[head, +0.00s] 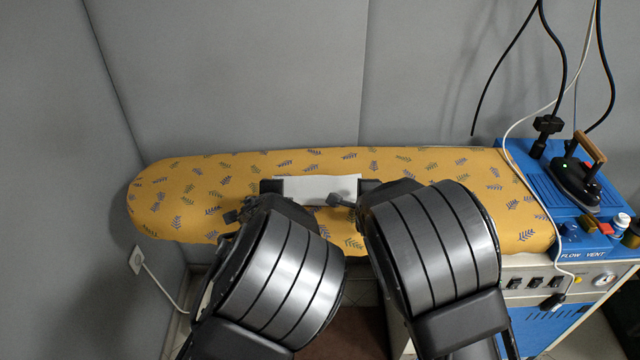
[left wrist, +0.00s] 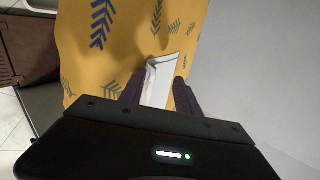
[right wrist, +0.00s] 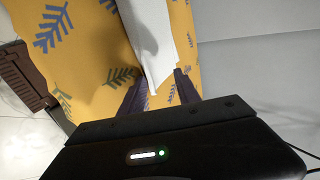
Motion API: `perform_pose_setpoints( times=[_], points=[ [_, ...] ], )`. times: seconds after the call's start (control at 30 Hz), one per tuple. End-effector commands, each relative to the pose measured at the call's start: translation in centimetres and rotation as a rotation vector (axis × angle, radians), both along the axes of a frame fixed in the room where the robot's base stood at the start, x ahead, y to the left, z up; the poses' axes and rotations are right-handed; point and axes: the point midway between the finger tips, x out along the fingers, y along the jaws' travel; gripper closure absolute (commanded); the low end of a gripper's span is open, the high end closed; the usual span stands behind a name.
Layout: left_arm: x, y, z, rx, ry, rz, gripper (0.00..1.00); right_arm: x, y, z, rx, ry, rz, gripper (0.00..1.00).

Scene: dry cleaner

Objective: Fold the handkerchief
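The white handkerchief (head: 318,188) lies on the yellow, leaf-patterned ironing board (head: 210,180) as a long narrow strip. My left gripper (head: 258,200) is at its left end. In the left wrist view the strip (left wrist: 160,80) runs between the two spread fingers (left wrist: 156,92). My right gripper (head: 357,196) is at its right end. In the right wrist view the cloth (right wrist: 150,35) reaches to between the spread fingers (right wrist: 156,85). Both grippers look open, with the cloth between their fingers. The arms hide part of the board's front.
A blue steam station (head: 560,190) with a black iron (head: 578,180) stands at the board's right end, with hoses and cables hanging above it. A grey wall is close behind the board. The board's left end is clear.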

Motion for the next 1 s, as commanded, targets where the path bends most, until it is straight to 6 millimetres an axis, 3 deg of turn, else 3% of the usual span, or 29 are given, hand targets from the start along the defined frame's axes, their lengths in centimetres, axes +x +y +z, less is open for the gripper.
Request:
perform_pose_setpoints(
  times=[0.27,0.63,1.0],
  points=[
    [-1.4,-0.1,3.4,-0.006,-0.002,-0.001,0.6,-1.4,0.2,3.4,0.005,-0.003,0.002,0.6],
    [-5.3,-0.2,8.1,-0.002,-0.002,-0.004,0.6,-5.3,0.2,8.1,0.0,-0.002,0.004,0.6],
    [-6.0,0.0,8.8,0.0,0.001,0.0,0.6,-6.0,0.0,8.8,0.0,0.001,0.0,0.6]
  ],
)
